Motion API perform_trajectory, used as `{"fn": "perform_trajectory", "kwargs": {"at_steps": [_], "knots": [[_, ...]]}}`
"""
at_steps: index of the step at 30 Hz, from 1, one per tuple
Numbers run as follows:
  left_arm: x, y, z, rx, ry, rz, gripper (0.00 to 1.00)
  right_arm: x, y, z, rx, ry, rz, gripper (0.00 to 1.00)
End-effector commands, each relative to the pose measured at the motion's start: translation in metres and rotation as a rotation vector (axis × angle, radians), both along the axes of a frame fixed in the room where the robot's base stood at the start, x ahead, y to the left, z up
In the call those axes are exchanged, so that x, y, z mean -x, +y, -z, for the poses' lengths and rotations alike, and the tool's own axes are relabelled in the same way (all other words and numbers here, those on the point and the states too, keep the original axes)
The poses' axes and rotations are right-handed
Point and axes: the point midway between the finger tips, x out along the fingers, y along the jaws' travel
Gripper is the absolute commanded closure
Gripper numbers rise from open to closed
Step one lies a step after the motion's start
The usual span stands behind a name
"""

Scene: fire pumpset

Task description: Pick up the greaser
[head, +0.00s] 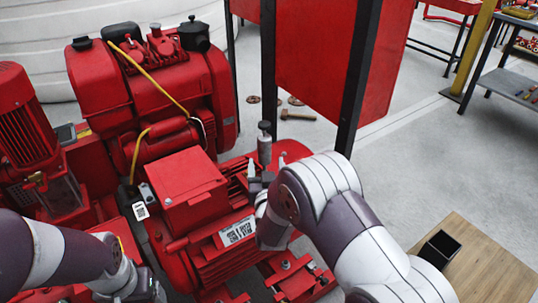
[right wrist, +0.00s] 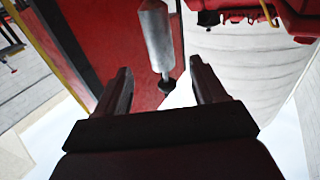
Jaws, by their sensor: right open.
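The greaser (head: 264,147) is a grey upright cylinder with a dark knob on top, standing at the far end of the red motor in the head view. In the right wrist view the greaser (right wrist: 157,38) appears upside down, lined up between the fingers and just past their tips. My right gripper (head: 260,174) is open and empty, close to the lower part of the greaser. Its two spread fingers also show in the right wrist view (right wrist: 160,80). The greaser's base is partly hidden by the gripper. My left gripper (head: 145,291) is low at the bottom edge; its fingers are unclear.
The red pumpset (head: 160,90) with its engine and motor box (head: 187,190) fills the left. A red panel on dark posts (head: 320,60) stands behind the greaser. A hammer (head: 298,115) lies on the floor. A wooden table (head: 480,265) is at lower right.

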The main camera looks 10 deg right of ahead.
Motion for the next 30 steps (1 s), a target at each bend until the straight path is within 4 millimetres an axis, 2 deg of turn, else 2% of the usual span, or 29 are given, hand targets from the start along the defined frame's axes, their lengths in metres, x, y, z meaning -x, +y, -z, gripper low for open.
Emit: {"fn": "perform_trajectory", "kwargs": {"at_steps": [3, 8, 12, 15, 23, 28, 30], "knots": [[0.0, 0.0, 0.01, 0.0, 0.0, 0.0, 0.25, -0.024, -0.004, 0.003, -0.002, -0.001, 0.001, 0.3], [0.0, 0.0, 0.017, 0.0, 0.0, 0.0, 0.25, -0.043, -0.006, 0.003, 0.0, 0.001, 0.0, 0.3], [0.0, 0.0, 0.031, 0.0, 0.0, 0.0, 0.25, -0.069, -0.011, 0.005, -0.001, 0.001, 0.001, 0.3], [0.0, 0.0, 0.033, 0.0, 0.0, 0.0, 0.25, -0.083, -0.012, 0.003, 0.0, 0.002, 0.0, 0.3], [0.0, 0.0, 0.031, 0.0, 0.0, 0.0, 0.25, -0.088, -0.012, 0.0, -0.001, 0.004, -0.002, 0.3], [0.0, 0.0, 0.031, 0.0, 0.0, 0.0, 0.25, -0.088, -0.012, 0.0, -0.001, 0.004, -0.002, 0.85], [0.0, 0.0, 0.031, 0.0, 0.0, 0.0, 0.25, -0.088, -0.012, -0.001, -0.001, 0.0, -0.002, 0.97]]}}
